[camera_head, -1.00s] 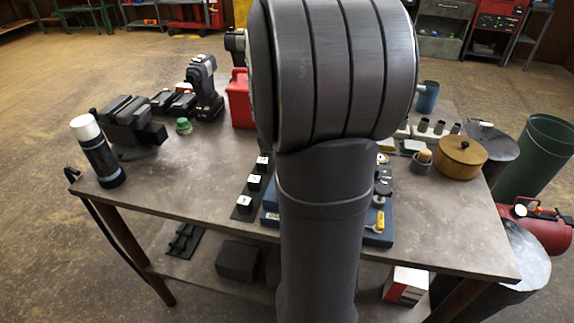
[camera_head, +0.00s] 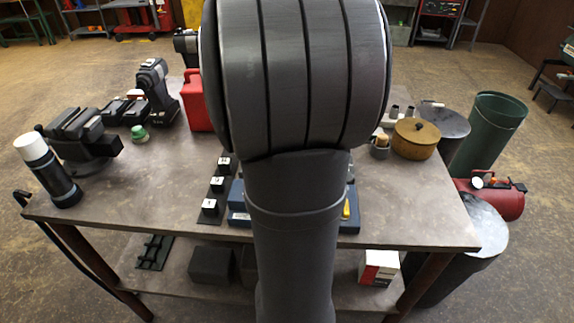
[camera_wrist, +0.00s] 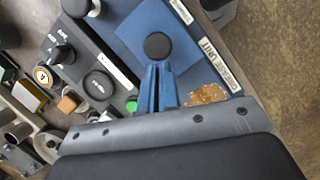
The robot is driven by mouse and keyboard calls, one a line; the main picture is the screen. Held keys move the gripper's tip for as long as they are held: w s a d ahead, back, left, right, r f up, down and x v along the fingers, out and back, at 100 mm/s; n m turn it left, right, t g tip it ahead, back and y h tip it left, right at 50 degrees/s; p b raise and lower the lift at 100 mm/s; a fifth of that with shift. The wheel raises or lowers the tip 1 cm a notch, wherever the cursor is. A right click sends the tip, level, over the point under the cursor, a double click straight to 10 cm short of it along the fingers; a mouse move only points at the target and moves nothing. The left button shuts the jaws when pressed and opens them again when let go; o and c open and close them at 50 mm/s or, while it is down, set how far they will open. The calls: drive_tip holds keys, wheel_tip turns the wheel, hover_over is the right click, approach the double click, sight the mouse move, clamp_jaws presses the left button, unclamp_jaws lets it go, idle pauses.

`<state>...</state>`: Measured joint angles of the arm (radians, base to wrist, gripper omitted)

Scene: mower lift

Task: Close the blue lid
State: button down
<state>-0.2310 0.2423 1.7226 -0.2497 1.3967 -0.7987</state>
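In the wrist view, a flat blue plate with a round black knob (camera_wrist: 158,46), which looks like the blue lid (camera_wrist: 128,36), lies over the blue unit labelled "GREASE UNIT" (camera_wrist: 186,12). A brown, grease-like patch (camera_wrist: 207,94) shows uncovered beside it. My gripper (camera_wrist: 156,68) shows as two blue fingers side by side with only a thin slit between them. It looks shut and empty, with its tips just below the knob; I cannot tell whether they touch. In the head view my arm hides the gripper and most of the blue unit (camera_head: 237,218).
Beside the unit is a dark panel with several knobs (camera_wrist: 98,84). On the bench (camera_head: 140,200) stand black blocks with white tops (camera_head: 210,206), a red can (camera_head: 197,100), a vise (camera_head: 80,140), a flask (camera_head: 50,172) and a brown lidded pot (camera_head: 415,140). The front left bench top is clear.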

drive_tip(key=w+a+r, duration=0.3)
drive_tip(key=a+r, duration=0.3)
drive_tip(key=r, duration=0.4)
drive_tip(key=shift+w+a+r, duration=0.15)
drive_tip(key=shift+r, duration=0.1)
drive_tip(key=shift+r, duration=2.2)
drive_tip(key=s+d, duration=0.2)
drive_tip(key=d, duration=1.5)
drive_tip(key=shift+s, duration=0.15)
